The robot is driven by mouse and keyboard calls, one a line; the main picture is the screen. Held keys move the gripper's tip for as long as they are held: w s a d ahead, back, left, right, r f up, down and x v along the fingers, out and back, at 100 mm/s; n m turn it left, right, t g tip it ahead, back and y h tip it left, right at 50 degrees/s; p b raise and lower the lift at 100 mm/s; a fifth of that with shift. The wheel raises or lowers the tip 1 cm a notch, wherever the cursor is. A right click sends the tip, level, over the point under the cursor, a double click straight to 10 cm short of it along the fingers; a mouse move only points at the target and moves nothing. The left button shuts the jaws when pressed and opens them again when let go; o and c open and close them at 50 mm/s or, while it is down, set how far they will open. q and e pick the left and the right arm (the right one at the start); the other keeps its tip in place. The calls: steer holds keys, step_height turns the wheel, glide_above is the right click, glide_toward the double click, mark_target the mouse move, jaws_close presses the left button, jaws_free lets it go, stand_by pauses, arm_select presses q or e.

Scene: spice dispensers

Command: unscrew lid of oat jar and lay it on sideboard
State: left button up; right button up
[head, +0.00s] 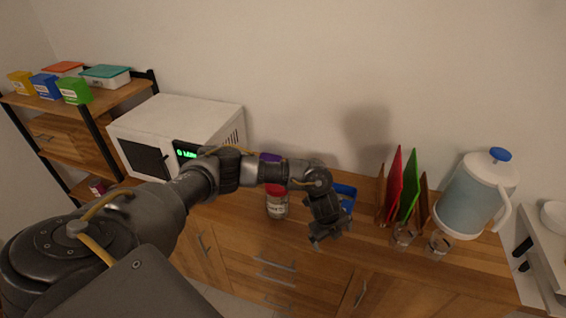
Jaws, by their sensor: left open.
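A jar with a red lid (276,190) and a pale label (277,208) stands on the wooden sideboard (371,232), near the middle of the head view. Its lid sits on top, and the label is too small to read. My left gripper (328,241) is open and empty, pointing down near the sideboard's front edge, to the right of the jar and apart from it. My right gripper is not in view.
A white microwave (186,118) stands left. A purple item (270,157) and a blue container (345,195) are partly hidden behind my arm. At right are red and green folders (396,182), two glasses (403,236) and a pitcher (474,196).

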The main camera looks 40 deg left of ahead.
arm_select(q)
steer(key=a+r+y, duration=0.2)
steer(key=a+r, duration=0.3)
steer(key=a, duration=0.2)
steer(key=w+a+r+y+p, duration=0.1)
steer(key=a+r+y, duration=0.1)
steer(key=a+r, duration=0.3)
steer(key=a+r+g+y, duration=0.1)
steer(key=a+r, duration=0.4)
steer(key=a, duration=0.4)
steer(key=shift+w+a+y+p, duration=0.15)
steer(key=shift+w+y+p, duration=0.15)
steer(key=shift+y, duration=0.1)
steer(key=b+x, duration=0.2)
steer(key=x, duration=0.3)
steer(key=b+x, duration=0.2)
steer(key=x, duration=0.3)
steer(key=shift+d, duration=0.25)
steer(key=shift+w+a+f+b, duration=0.1)
steer(key=shift+a+f+b, duration=0.2)
steer(key=shift+f, duration=0.15)
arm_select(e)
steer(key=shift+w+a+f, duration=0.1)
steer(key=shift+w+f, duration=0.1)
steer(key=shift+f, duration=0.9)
